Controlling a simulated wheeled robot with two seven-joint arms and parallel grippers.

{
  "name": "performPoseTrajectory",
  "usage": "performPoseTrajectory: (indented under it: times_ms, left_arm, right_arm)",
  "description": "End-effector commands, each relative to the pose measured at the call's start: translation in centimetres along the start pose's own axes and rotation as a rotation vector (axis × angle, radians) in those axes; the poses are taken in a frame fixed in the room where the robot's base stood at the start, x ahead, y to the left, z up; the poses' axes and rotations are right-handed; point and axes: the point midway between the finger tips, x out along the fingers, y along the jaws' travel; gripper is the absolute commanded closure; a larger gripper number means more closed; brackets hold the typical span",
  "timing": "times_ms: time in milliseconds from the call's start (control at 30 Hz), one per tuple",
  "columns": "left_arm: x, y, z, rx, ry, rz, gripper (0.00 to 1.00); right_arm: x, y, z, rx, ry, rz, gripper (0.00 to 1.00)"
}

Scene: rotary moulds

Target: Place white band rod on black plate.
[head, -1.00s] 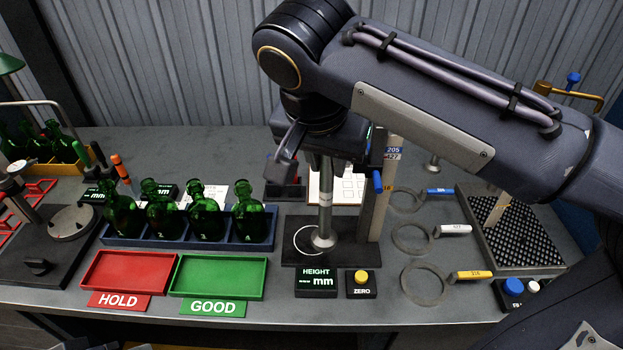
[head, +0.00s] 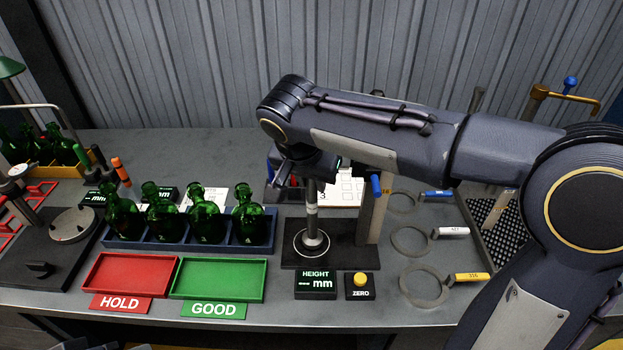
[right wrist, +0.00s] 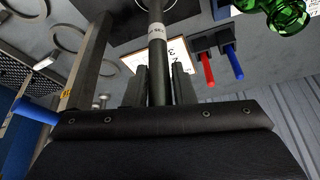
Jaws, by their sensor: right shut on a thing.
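The white band rod (head: 312,221) is a grey upright rod with a pale band and a wide round foot. My right gripper (head: 312,183) is shut on its upper part; the right wrist view shows the rod (right wrist: 157,75) between the two fingers. The black plate (head: 345,256) is the base of the height stand and carries a thin white ring. The rod's foot appears inside this ring; I cannot tell whether it touches the plate. My left gripper is out of view.
The stand's post (head: 373,212) with a blue knob rises close right of the rod. A blue rack (head: 180,240) of green bottles stands to the left. The HEIGHT display (head: 315,284) and ZERO button (head: 360,284) sit in front. Ring gauges (head: 411,241) lie to the right.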

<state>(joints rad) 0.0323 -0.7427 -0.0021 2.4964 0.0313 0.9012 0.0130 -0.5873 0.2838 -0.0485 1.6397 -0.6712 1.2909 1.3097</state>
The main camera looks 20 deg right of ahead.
Motion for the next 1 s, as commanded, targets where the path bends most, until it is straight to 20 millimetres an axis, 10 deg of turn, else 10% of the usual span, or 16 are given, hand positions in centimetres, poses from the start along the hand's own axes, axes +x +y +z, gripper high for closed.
performPoseTrajectory:
  times_ms: [367,400,567,1000]
  left_arm:
    - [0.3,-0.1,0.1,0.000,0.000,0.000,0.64]
    - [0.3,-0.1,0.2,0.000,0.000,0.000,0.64]
    - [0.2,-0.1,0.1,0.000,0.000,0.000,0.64]
    - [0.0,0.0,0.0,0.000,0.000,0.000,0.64]
  right_arm:
    - [0.4,0.0,0.2,0.001,0.002,-0.002,1.00]
    - [0.5,0.0,0.2,0.001,0.001,-0.001,0.76]
    - [0.4,0.0,0.2,0.000,0.001,-0.001,0.55]
    - [-1.1,-0.1,0.0,0.000,0.003,-0.004,0.55]
